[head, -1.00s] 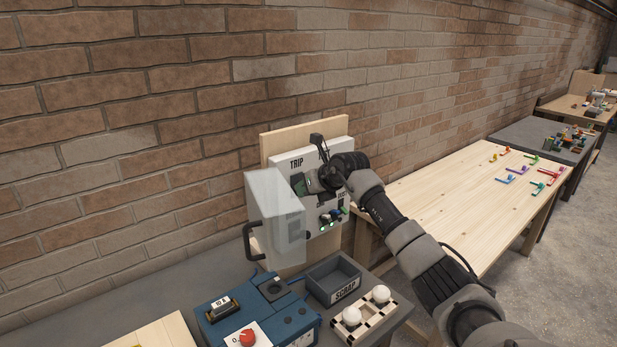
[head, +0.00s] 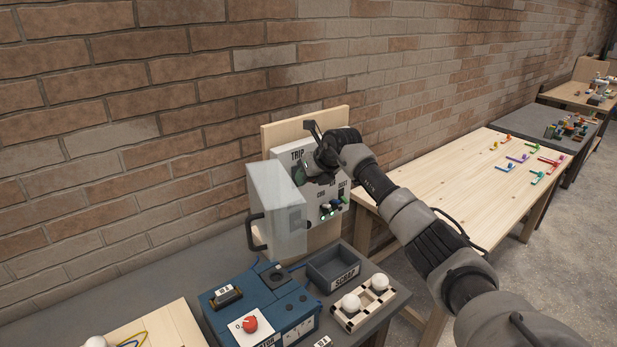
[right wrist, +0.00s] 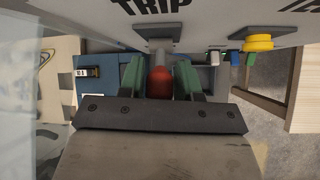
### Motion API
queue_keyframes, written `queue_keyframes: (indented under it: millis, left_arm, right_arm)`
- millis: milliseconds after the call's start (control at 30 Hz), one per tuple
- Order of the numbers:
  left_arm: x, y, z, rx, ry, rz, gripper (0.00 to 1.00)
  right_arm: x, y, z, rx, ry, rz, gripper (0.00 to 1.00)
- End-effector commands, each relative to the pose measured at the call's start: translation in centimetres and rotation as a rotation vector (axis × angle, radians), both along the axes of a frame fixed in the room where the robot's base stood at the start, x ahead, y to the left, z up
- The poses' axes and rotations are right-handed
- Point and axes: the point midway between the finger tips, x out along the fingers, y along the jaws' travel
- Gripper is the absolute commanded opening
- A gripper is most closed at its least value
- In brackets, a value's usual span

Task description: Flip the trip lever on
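The trip lever (right wrist: 160,82) has a red knob and stands under the TRIP label of the light control panel (head: 291,154). My right gripper (right wrist: 160,72) has its green fingers on either side of the knob, with the knob between them. The fingers look apart, with a narrow gap at the left finger; contact on the right side is unclear. In the head view my right gripper (head: 302,174) is at the panel's upper left and hides the lever. A clear cover (head: 277,215) with a black handle is swung open at the panel's left. My left gripper is not in view.
Below the panel are a grey SCRAP bin (head: 333,268), a blue device (head: 262,300) with a red knob, and a rack with white balls (head: 362,300). A yellow button (right wrist: 258,43) is right of the lever. The brick wall is behind.

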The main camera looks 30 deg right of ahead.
Motion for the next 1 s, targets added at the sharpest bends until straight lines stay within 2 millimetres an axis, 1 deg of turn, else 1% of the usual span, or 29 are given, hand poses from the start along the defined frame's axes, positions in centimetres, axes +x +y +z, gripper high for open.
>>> queue_keyframes:
  millis: [33, 100, 367, 467, 567, 633, 800, 1000]
  left_arm:
    - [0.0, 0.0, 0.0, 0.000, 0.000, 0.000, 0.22]
    - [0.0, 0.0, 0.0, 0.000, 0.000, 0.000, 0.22]
    - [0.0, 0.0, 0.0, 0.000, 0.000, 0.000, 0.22]
    - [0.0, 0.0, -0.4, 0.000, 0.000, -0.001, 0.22]
    - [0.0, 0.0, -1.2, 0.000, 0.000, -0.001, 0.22]
    - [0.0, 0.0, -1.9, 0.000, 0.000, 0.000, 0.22]
    - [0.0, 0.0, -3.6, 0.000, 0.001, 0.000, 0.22]
    - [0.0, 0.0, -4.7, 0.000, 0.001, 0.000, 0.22]
  right_arm:
    - [0.0, 0.0, 0.0, 0.000, -0.001, 0.000, 0.41]
    - [0.0, 0.0, 0.0, 0.000, -0.001, 0.000, 0.52]
    - [0.0, 0.0, 0.1, 0.000, -0.001, 0.000, 0.52]
    - [-0.3, -0.1, 0.3, -0.001, -0.003, 0.001, 0.52]
    - [-1.0, -0.4, 1.2, -0.002, -0.006, 0.000, 0.52]
    - [-1.9, -0.5, 2.0, -0.005, -0.005, 0.000, 0.52]
    - [-4.1, -1.0, 4.8, -0.003, -0.007, 0.000, 0.52]
    - [-6.0, -1.4, 7.4, -0.001, -0.004, -0.001, 0.52]
